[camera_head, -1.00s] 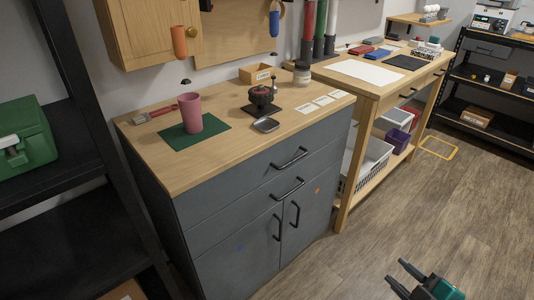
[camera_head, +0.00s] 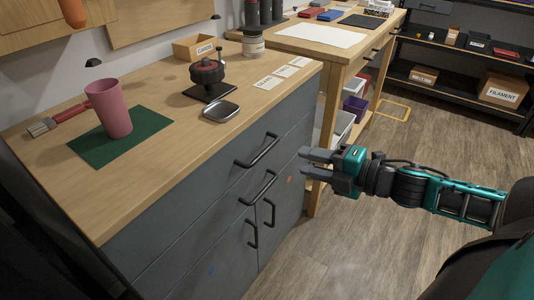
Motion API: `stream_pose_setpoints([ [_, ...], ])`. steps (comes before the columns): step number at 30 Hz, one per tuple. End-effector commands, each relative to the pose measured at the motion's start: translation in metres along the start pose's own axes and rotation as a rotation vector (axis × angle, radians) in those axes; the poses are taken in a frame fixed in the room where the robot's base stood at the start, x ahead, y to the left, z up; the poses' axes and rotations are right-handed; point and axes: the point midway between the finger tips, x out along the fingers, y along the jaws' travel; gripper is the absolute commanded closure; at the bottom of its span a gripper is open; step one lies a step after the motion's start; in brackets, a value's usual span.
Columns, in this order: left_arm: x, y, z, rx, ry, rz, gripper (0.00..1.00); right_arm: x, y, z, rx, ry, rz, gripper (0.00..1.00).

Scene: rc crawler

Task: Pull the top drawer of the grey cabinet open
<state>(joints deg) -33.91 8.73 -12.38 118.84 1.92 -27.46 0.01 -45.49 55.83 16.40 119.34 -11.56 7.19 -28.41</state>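The grey cabinet (camera_head: 180,235) has a wooden top and stands at the left and middle. Its top drawer (camera_head: 215,172) is flush with the front, with a black bar handle (camera_head: 257,151). A second drawer handle (camera_head: 258,188) is just below it. My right gripper (camera_head: 303,163) points left toward the cabinet front, to the right of the top handle and slightly lower in the picture. Its two fingers are apart with nothing between them, and it does not touch the handle. My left gripper is out of view.
On the cabinet top are a pink cup (camera_head: 109,108) on a green mat (camera_head: 82,150), a brush (camera_head: 55,121), a metal tray (camera_head: 221,111) and a dark red-and-black device (camera_head: 207,78). A wooden workbench (camera_head: 340,62) stands behind. The floor (camera_head: 345,240) in front is clear.

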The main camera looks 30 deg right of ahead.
Motion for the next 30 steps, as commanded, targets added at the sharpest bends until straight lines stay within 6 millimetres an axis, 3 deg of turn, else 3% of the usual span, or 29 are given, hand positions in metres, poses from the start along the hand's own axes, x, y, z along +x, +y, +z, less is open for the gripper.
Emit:
stream_pose_setpoints([
  [3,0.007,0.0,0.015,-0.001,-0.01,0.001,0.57,0.018,-0.003,0.0,-0.004,0.001,0.003,0.63],
  [11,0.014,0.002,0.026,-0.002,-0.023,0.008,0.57,0.049,-0.002,0.0,-0.003,0.001,0.004,0.63],
  [30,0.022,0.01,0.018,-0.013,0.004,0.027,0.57,0.1,-0.001,0.001,0.001,-0.002,0.001,0.63],
])
